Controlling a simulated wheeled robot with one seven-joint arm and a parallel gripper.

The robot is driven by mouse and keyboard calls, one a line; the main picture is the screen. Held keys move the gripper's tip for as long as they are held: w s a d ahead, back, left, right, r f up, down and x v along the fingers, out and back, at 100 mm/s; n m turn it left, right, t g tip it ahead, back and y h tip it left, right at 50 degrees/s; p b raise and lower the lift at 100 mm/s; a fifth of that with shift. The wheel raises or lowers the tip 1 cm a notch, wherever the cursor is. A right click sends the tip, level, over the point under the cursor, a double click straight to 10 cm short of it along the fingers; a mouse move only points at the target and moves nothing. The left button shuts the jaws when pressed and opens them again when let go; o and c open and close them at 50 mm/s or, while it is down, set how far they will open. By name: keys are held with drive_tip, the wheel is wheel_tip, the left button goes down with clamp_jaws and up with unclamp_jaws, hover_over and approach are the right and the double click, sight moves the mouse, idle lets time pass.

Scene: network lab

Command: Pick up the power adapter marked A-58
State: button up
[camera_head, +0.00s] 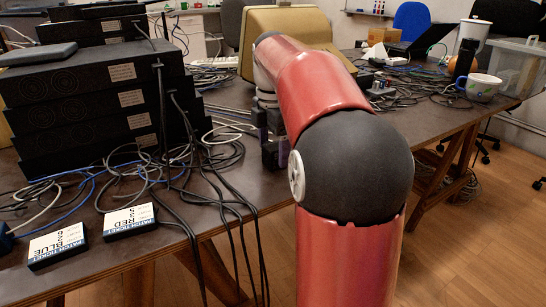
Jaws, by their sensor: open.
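My red arm reaches from the front right over the table, and my gripper (270,142) is at its far end, beside the cables right of the black equipment stack. It is small and partly hidden by my arm; its dark fingers look apart and I see nothing held between them. I cannot make out a power adapter marked A-58. Some small dark shapes near the gripper are too small to tell apart, and my arm hides part of the table.
A stack of black rack units (90,95) stands at left. Two labelled boxes, BLUE (57,246) and RED (130,221), lie at the table's front edge. Loose cables (215,160) hang over it. A beige monitor (288,22) stands behind; a mug (482,87) is at right.

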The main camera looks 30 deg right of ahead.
drive_tip(key=shift+f, duration=0.55)
drive_tip(key=c, duration=1.2)
drive_tip(key=shift+o, duration=0.2)
drive_tip(key=shift+r, duration=0.2)
